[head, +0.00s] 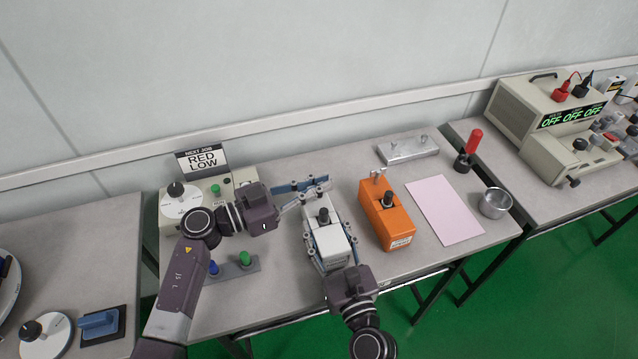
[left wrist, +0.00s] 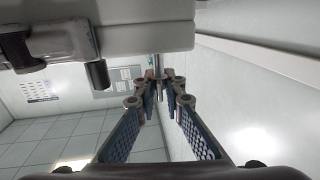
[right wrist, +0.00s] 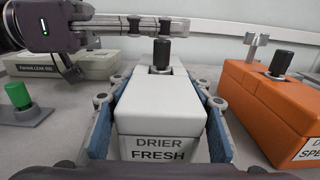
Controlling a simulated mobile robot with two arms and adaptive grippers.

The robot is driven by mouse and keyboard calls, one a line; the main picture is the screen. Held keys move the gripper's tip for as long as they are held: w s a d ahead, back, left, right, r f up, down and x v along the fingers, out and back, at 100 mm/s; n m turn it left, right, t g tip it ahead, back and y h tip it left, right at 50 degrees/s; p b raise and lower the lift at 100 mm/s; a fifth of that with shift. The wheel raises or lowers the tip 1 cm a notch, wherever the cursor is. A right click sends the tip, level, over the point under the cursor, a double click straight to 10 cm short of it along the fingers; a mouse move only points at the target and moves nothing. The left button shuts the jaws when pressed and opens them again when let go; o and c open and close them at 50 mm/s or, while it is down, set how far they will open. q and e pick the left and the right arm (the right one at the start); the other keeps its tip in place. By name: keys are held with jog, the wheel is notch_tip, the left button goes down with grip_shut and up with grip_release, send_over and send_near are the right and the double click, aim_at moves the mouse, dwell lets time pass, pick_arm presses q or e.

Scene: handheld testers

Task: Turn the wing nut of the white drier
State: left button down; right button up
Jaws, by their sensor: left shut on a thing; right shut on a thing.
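The white drier (head: 328,246) stands on the bench, with a black knob (head: 323,215) on top and a "DRIER FRESH" label (right wrist: 158,148) on its near end. My right gripper (head: 326,232) is shut on its body, one finger along each long side, as the right wrist view (right wrist: 158,103) also shows. My left gripper (head: 318,187) is at the drier's far end, beyond the knob. In the left wrist view its fingertips (left wrist: 158,82) are closed around a thin metal part, the wing nut (left wrist: 158,67). The fingers mostly hide it.
An orange drier (head: 384,215) with its own wing nut stands close on the right. A pink sheet (head: 445,210), a metal cup (head: 495,203) and a metal block (head: 408,149) lie further right. A dial box (head: 214,188) and a button strip (head: 234,268) are on the left.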

pick_arm(q)
jog(key=n+t+y, duration=0.5)
jog(key=t, duration=0.1)
jog(key=shift+a+f+n+t+y, duration=0.1)
jog(key=shift+n+t+y, duration=0.2)
jog(key=shift+y, duration=0.3)
jog(key=c, duration=2)
grip_release()
jog(key=shift+w, duration=0.1)
jog(key=v, duration=1.2)
jog(key=shift+f, duration=0.1)
jog(key=shift+c, duration=0.2)
